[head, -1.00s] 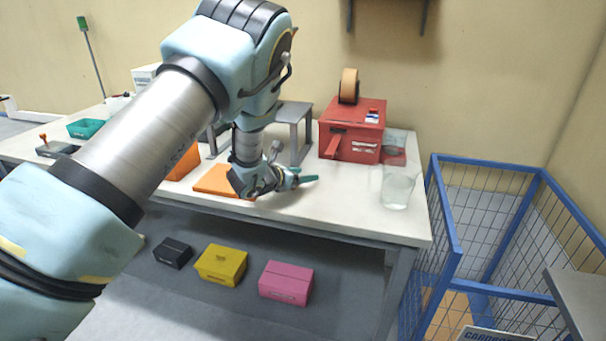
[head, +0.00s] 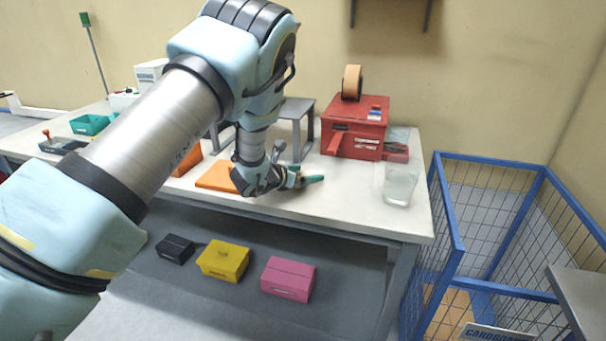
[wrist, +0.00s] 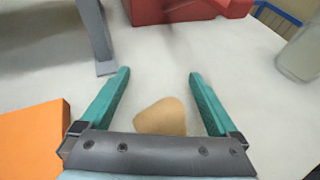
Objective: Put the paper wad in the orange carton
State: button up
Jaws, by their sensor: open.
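A tan, rounded lump, which looks like the paper wad (wrist: 160,118), lies on the white table in the wrist view. It sits between the two teal fingers of my gripper (wrist: 159,73), close to the palm, with bare table showing on both sides of it. My gripper is open; in the head view it (head: 311,177) is low over the table, and the wad is hidden there. The orange carton (head: 187,163) stands left of my gripper, partly hidden by my arm, with a flat orange panel (head: 214,178) beside it. Orange also shows at the wrist view's left edge (wrist: 32,140).
A grey stand (head: 297,110) and a red box (head: 357,130) with a tape roll are behind my gripper. A clear glass (head: 399,186) stands to the right. Black, yellow (head: 223,262) and pink (head: 288,280) boxes lie below. A blue cage (head: 450,225) stands at right.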

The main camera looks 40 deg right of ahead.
jog(key=shift+r, duration=0.2)
jog(key=b+v, duration=0.3)
jog(key=v, duration=0.9)
jog(key=shift+b, duration=0.35)
